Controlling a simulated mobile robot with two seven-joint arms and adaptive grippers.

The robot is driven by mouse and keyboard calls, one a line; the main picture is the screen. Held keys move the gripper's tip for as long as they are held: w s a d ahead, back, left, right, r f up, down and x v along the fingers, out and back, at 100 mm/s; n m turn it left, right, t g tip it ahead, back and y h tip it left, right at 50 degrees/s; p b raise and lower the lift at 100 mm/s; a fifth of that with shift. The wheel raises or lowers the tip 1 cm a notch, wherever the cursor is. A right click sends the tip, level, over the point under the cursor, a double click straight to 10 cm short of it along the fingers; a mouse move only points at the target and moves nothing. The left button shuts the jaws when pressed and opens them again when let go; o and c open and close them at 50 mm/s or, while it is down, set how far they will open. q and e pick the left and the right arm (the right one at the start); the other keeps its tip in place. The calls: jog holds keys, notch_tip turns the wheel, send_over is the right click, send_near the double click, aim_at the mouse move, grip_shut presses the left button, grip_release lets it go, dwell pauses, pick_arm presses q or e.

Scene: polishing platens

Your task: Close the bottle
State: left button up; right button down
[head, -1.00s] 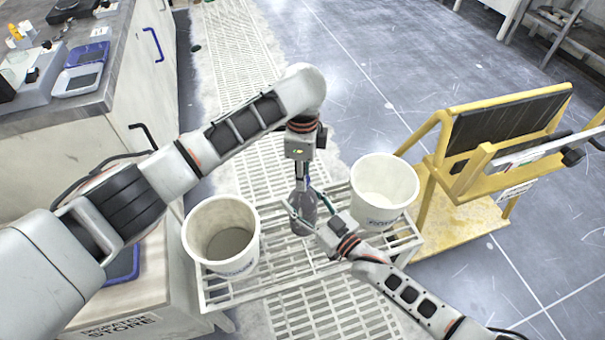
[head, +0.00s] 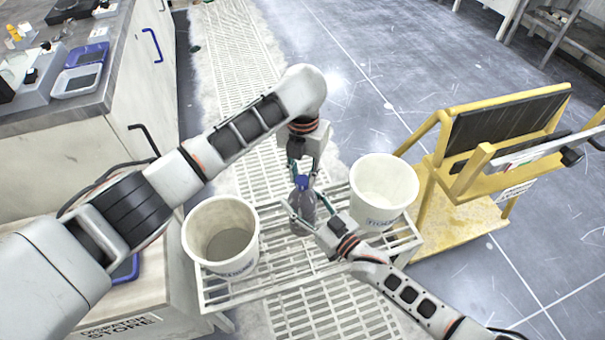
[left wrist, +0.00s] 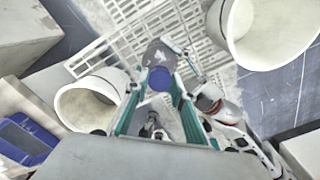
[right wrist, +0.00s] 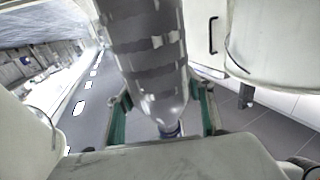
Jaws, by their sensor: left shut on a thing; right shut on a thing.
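A clear grey bottle (head: 302,210) stands upright over the slatted white stand between two white buckets. Its blue cap (head: 302,182) sits at its top, and also shows in the left wrist view (left wrist: 160,79). My left gripper (head: 301,173) reaches down from above and is shut on the cap, with its green fingers on either side. My right gripper (head: 305,219) comes from the lower right and is shut around the bottle's body. In the right wrist view the bottle (right wrist: 145,60) fills the space between the fingers. The cap's seating on the neck is hard to make out.
A white bucket (head: 191,244) stands left of the bottle and another bucket (head: 374,213) stands right, both close to my grippers. The slatted stand (head: 283,290) lies below. A yellow frame (head: 424,205) is at the right, a bench (head: 110,105) at the left.

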pick_arm(q)
jog(key=m, duration=0.5)
jog(key=shift+m, duration=0.3)
jog(key=m, duration=0.6)
jog(key=shift+s+d, duration=0.1)
jog(key=o, duration=0.7)
jog(key=shift+c, duration=0.2)
jog(key=shift+r, duration=2.25)
